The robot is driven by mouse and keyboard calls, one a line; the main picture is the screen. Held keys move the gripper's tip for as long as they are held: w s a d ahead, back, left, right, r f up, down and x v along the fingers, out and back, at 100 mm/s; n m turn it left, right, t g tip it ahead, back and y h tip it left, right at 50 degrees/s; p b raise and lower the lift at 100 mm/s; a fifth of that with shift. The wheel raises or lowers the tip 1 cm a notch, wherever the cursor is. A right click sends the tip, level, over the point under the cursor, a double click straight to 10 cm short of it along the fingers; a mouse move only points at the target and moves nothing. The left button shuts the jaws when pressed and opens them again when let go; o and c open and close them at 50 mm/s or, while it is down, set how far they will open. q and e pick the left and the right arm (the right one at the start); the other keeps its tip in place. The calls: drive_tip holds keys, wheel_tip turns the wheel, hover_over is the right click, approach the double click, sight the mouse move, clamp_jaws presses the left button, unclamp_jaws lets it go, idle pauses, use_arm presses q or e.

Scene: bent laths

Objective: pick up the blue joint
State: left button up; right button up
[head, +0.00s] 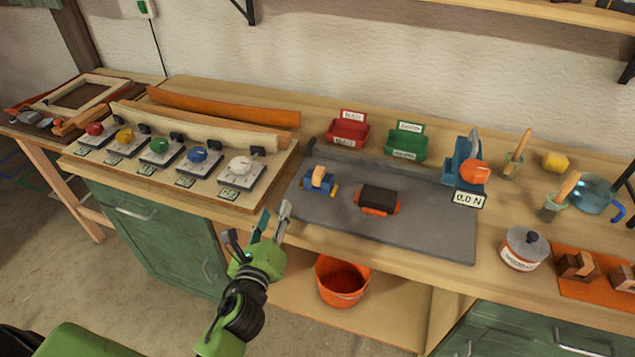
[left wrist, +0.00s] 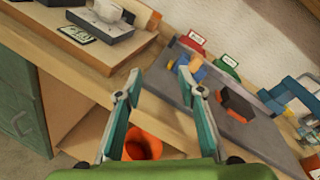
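A small blue joint with yellow-orange parts (head: 320,180) lies on the left part of the grey mat (head: 436,240). It also shows in the left wrist view (left wrist: 195,68), beyond the right fingertip and partly behind it. My left gripper (head: 260,226) is open and empty, in front of the bench edge, nearer to me and left of the joint. My right gripper is not in view.
A black-and-orange block (head: 379,197) lies right of the joint on the mat. Red (head: 348,131) and green (head: 406,143) bins stand behind. A board with several coloured knobs (head: 172,166) is at left. An orange bucket (head: 341,281) stands below the bench edge.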

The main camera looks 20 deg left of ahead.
sight(316, 177)
use_arm(q)
drive_tip(key=w+d+m+h, duration=0.1)
drive_tip(key=m, duration=0.2)
drive_tip(key=d+m+t+h, duration=0.1)
drive_tip(key=d+m, duration=0.1)
drive_tip(key=m, duration=0.1)
drive_tip(key=w+d+r+m+h, duration=0.1)
drive_tip(key=d+m, duration=0.1)
drive_tip(key=shift+w+r+m+t, duration=0.1)
drive_tip(key=shift+w+m+t, duration=0.2)
drive_tip(key=shift+w+m, duration=0.1)
drive_tip(key=w, duration=0.4)
drive_tip(key=w+p, duration=0.1)
drive_tip(key=w, duration=0.3)
drive_tip(key=shift+w+d, duration=0.2)
drive_tip(key=shift+w, duration=0.15)
drive_tip(key=w, duration=0.2)
drive_tip(key=w+p, duration=0.1)
drive_tip(key=w, duration=0.1)
drive_tip(key=shift+w+d, duration=0.2)
drive_tip(key=shift+w, duration=0.2)
clamp_jaws()
